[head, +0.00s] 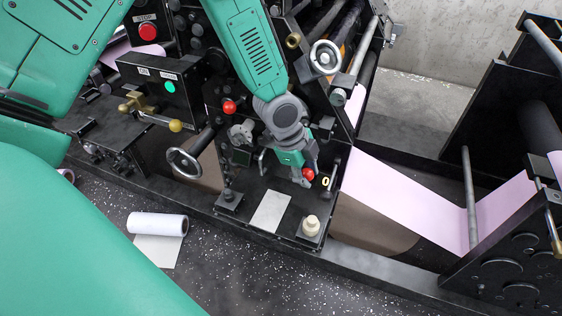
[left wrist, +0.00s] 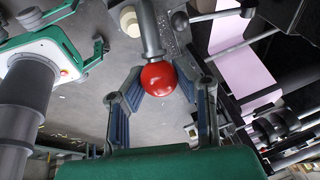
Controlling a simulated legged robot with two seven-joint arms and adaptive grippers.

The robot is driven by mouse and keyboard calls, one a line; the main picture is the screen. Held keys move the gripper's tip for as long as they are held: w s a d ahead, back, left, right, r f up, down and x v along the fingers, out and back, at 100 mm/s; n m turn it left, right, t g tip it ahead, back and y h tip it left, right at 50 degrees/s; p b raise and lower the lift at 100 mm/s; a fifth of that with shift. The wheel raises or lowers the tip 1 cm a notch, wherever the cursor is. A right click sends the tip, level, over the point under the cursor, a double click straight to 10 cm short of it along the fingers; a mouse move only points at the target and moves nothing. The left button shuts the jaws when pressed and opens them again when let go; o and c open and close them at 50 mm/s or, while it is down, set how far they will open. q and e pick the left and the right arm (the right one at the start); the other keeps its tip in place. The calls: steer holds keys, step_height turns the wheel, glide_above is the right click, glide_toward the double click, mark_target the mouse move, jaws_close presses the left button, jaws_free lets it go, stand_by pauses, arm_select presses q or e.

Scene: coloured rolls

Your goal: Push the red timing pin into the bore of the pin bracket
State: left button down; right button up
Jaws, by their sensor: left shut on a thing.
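The red timing pin (head: 308,174) shows its round red head at the fingertips of my left gripper (head: 303,178). In the left wrist view the red head (left wrist: 158,77) sits between the two fingers of my left gripper (left wrist: 162,84), which is shut on it. A grey shaft runs up from the head there. A small dark block with a yellow ring (head: 325,182), which may be the pin bracket, stands just right of the pin in the head view. I cannot tell whether the pin's tip is in the bore. My right gripper is not in view.
A cream knob (head: 311,226) and a pale plate (head: 270,211) lie on the black ledge in front. Another red knob (head: 229,107) and a handwheel (head: 325,57) are close to my arm. Pink web (head: 400,190) runs off right. A white roll (head: 158,224) lies on the floor.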

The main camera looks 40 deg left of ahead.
arm_select(q)
steer(key=m, duration=0.1)
steer(key=m+y, duration=0.1)
steer(key=shift+d+r+m, duration=0.2)
steer(key=shift+d+m, duration=0.05)
steer(key=shift+m, duration=0.05)
steer(key=shift+s+r+m+y, duration=0.15)
steer(key=shift+m+y, duration=0.25)
steer(key=shift+m, duration=0.6)
steer(key=m, duration=0.2)
steer(key=shift+s+a+m+y+p, duration=0.3)
steer(key=s+a+m+t+h, duration=0.1)
steer(key=a+m+t, duration=0.2)
steer(key=a+m, duration=0.45)
steer(key=shift+m+g, duration=0.3)
steer(key=shift+m, duration=0.15)
steer(key=shift+w+d+r+p, duration=0.2)
steer(key=shift+w+p, duration=0.3)
steer(key=shift+w, duration=0.45)
steer(key=shift+w+d+r+p, duration=0.25)
steer(key=shift+w+p, duration=0.25)
steer(key=shift+w, duration=0.45)
steer(key=shift+w+d+r+p, duration=0.2)
steer(key=shift+w+p, duration=0.3)
steer(key=shift+w, duration=0.45)
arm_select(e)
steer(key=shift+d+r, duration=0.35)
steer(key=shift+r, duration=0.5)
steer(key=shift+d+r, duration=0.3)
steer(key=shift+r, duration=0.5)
